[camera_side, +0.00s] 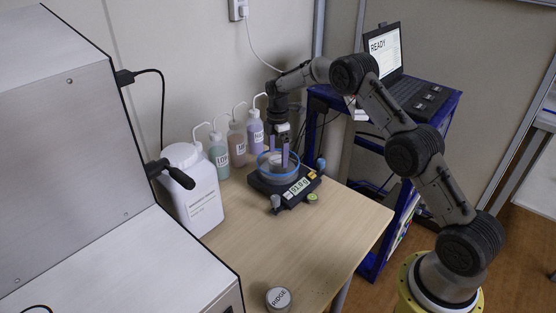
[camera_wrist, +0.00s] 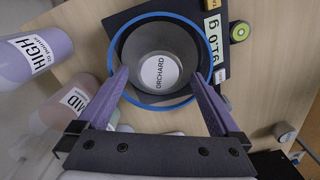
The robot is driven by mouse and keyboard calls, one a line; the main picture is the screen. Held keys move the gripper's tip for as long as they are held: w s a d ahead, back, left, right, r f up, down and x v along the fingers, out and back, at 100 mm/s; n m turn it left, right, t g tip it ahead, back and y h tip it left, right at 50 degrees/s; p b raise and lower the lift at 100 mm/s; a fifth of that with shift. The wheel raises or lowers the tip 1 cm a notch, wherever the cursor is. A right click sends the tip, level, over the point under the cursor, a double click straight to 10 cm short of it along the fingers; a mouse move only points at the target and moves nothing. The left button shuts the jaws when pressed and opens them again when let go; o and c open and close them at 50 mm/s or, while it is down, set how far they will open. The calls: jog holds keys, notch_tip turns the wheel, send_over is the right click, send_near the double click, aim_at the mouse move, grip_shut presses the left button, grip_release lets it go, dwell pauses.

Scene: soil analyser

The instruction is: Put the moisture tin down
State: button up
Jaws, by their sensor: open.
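The ring also shows in the side view (camera_side: 264,168), where the tin is mostly hidden. My gripper (camera_wrist: 162,82) is open, with one purple finger on each side of the tin and a gap to it. In the side view my gripper (camera_side: 278,160) points straight down over the balance (camera_side: 268,189). Whether the fingertips are below the ring's rim is hard to tell.
The balance display (camera_side: 299,187) reads about 91.0 g. Several wash bottles (camera_side: 237,143) stand close behind it, and a white jug (camera_side: 197,190) stands to the left. A tin labelled RIDGE (camera_side: 278,298) sits at the table's front. The table between is clear. A laptop (camera_side: 385,50) shows READY.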

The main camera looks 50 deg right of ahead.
notch_tip(320, 180, up, 9)
notch_tip(320, 180, up, 11)
jog(key=m+t, duration=0.1)
jog(key=m, duration=0.2)
send_over(278, 159)
jog(key=s+a, duration=0.5)
jog(key=s, duration=0.1)
jog(key=s+a+r+m+t, duration=0.1)
jog(key=s+a+r+m, duration=0.1)
jog(key=s+r, duration=0.3)
jog(key=s+a+r+m+t, duration=0.1)
jog(key=s+a+r+m, duration=0.15)
jog(key=s, duration=0.45)
jog(key=s+a+f+m+t, duration=0.1)
jog(key=s+a+f+m, duration=0.1)
jog(key=s, duration=0.9)
jog(key=s+a+f+m+t, duration=0.1)
jog(key=s+a+f+m, duration=0.1)
jog(key=s, duration=0.9)
jog(key=shift+a+f+m+t, duration=0.3)
jog(key=shift+a+m, duration=0.25)
jog(key=shift+m, duration=0.5)
